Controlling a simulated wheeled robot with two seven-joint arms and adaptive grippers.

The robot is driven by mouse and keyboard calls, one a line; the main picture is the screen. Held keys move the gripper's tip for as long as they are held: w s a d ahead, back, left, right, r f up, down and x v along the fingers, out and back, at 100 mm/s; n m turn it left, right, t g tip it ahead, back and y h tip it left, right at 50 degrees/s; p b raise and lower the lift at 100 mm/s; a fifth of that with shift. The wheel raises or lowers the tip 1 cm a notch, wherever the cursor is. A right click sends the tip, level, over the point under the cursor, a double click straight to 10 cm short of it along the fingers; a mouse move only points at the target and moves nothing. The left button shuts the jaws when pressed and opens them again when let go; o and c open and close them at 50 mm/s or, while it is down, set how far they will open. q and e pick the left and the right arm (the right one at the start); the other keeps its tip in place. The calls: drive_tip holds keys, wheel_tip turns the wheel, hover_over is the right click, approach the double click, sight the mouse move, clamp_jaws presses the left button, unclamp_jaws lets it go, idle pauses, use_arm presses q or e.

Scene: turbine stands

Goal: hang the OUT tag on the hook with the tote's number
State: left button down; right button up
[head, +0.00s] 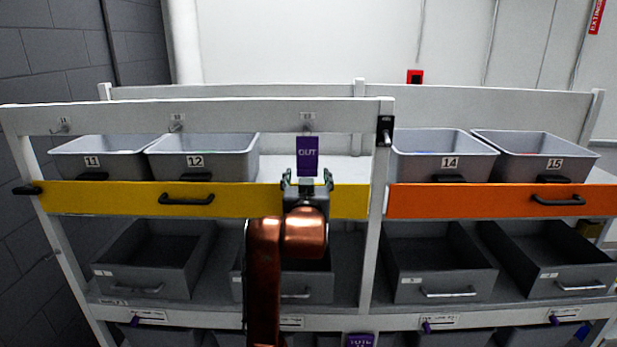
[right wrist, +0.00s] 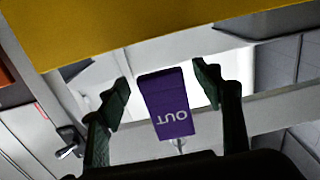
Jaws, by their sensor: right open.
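The purple OUT tag (head: 307,155) hangs upright below the third hook plate (head: 307,116) on the upper white rail, above a gap in the tote row. In the right wrist view the tag (right wrist: 166,103) shows upside down, against a small hook (right wrist: 179,143). My right gripper (head: 307,182) is open just below the tag in the head view. In the right wrist view its dark green fingers (right wrist: 165,92) stand apart on either side of the tag, with no visible grip. The plate's number is too small to read surely. My left gripper is out of view.
Grey totes 11 (head: 100,148), 12 (head: 205,143), 14 (head: 450,147) and 15 (head: 540,147) stand on the top shelf. A yellow panel (head: 100,199) and an orange panel (head: 470,202) run along its front. Grey drawers (head: 150,270) sit below.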

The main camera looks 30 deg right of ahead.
drive_tip(key=shift+o, duration=0.7)
drive_tip(key=shift+a, duration=0.1)
drive_tip(key=v, duration=0.7)
drive_tip(key=shift+w+f, duration=0.1)
idle(0.4)
